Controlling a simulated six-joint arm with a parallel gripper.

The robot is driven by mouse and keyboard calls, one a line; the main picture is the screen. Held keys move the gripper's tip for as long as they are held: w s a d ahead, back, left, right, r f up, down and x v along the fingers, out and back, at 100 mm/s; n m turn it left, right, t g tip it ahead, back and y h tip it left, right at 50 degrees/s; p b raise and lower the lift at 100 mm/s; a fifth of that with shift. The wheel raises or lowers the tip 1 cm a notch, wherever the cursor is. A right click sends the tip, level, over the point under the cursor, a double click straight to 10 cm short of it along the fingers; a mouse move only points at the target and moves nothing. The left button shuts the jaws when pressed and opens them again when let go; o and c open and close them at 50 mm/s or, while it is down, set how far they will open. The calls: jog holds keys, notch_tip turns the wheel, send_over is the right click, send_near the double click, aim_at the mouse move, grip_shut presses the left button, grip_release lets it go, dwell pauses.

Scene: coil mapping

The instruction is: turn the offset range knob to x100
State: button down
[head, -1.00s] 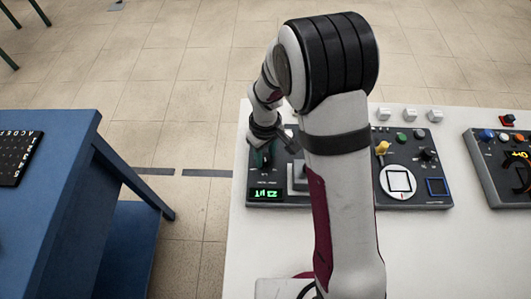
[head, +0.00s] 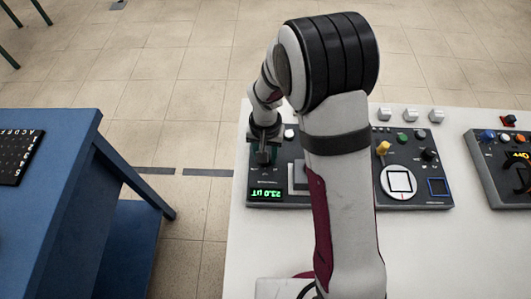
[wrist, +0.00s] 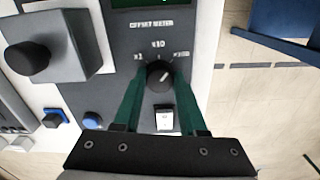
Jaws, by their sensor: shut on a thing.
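The offset range knob (wrist: 159,75) is a round black knob with a white line, on the dark grey offset meter panel (wrist: 210,30) in the wrist view. Labels x1, x10 and x100 are arrayed above it. The white line points up and right, toward the x100 label (wrist: 181,53). My gripper (wrist: 160,72) is shut on the knob, with one green finger on each side. In the head view my gripper (head: 263,157) is over the left panel (head: 279,203), hiding the knob. The green display (head: 266,194) there appears upside down and seems to read 23.0 µT.
A white rocker switch (wrist: 165,118) sits just below the knob, between the fingers. Another panel (head: 425,190) stands to the right on the white table (head: 420,250). A blue table (head: 45,210) is at left.

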jog(key=shift+m, duration=0.6)
jog(key=shift+c, duration=2.3)
grip_release()
notch_tip(320, 180, up, 16)
